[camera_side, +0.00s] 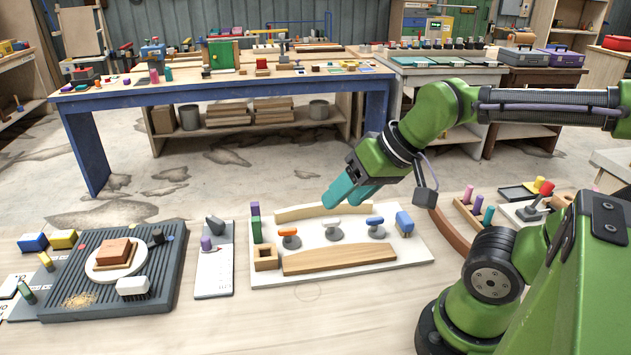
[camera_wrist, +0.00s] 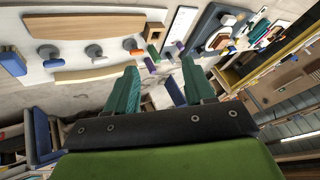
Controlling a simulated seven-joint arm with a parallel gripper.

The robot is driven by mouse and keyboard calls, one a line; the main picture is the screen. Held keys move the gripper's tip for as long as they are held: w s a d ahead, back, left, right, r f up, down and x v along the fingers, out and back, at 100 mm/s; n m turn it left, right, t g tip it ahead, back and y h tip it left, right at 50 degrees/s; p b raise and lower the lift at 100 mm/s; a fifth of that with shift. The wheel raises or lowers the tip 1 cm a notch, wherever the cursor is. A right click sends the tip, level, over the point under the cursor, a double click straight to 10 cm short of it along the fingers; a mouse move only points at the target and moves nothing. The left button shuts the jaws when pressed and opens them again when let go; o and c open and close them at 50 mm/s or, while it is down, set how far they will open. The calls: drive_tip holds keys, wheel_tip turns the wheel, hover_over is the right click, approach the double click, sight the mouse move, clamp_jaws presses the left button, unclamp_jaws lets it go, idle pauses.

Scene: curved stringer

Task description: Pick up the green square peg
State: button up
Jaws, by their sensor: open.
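A green square peg (camera_side: 257,230) stands upright at the left edge of the white board (camera_side: 415,250) in the side view, with a purple block (camera_side: 255,208) just behind it. A wooden block with a square hole (camera_side: 266,257) is in front of it. My gripper (camera_side: 342,203) has teal fingers, spread apart and empty, and hangs above the board to the right of the peg, not touching it. In the wrist view the two fingers of my gripper (camera_wrist: 160,68) are also apart.
The board holds two curved wooden strips (camera_side: 340,257), several knobs on grey stands (camera_side: 333,232) and a blue block (camera_side: 404,222). A ribbed dark tray (camera_side: 75,290) lies at the left. A small white panel (camera_side: 213,275) with a purple peg lies between. Bare tabletop runs along the front.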

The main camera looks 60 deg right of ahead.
drive_tip(key=w+d+f+n+g, duration=0.1)
drive_tip(key=w+d+f+g, duration=0.15)
drive_tip(key=w, duration=0.55)
drive_tip(key=n+g, duration=0.2)
drive_tip(key=n, duration=1)
approach(255, 230)
drive_tip(key=f, duration=0.2)
drive_tip(key=w+f, duration=0.2)
drive_tip(key=f, duration=0.1)
drive_tip(key=shift+d+f, duration=0.2)
drive_tip(key=shift+f, duration=0.1)
drive_tip(key=shift+a+x, duration=0.2)
drive_tip(key=shift+x, duration=2.45)
clamp_jaws()
